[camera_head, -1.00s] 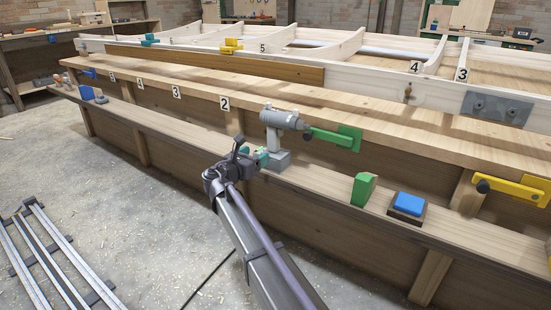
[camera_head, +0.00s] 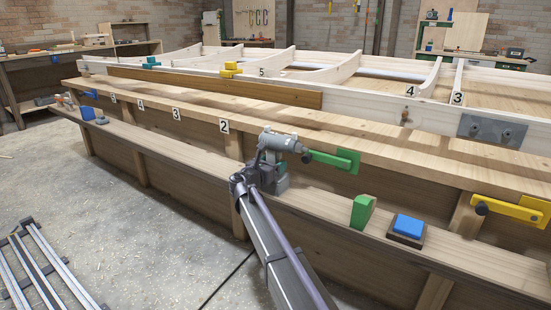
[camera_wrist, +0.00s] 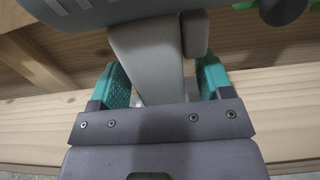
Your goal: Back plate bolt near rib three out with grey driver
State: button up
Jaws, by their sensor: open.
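The grey driver (camera_head: 283,143) stands upright on the bench's lower shelf, its nose toward the right. My gripper (camera_head: 262,172) is at its handle. In the wrist view my gripper (camera_wrist: 162,78) is open, with one teal pad on each side of the grey handle (camera_wrist: 146,62). A small gap shows at the right pad; contact at the left one is unclear. A grey metal plate (camera_head: 492,130) with dark bolt heads is fixed to the frame's near rail, just right of rib three (camera_head: 457,98). I cannot tell which bolt is the back one.
A green clamp (camera_head: 332,159) sits close to the driver's nose. A green block (camera_head: 362,211) and a blue button (camera_head: 408,226) stand to the right on the shelf. A yellow clamp (camera_head: 515,208) is further right. The shelf left of the driver is mostly clear.

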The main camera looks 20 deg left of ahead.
grip_shut()
dwell(0.6)
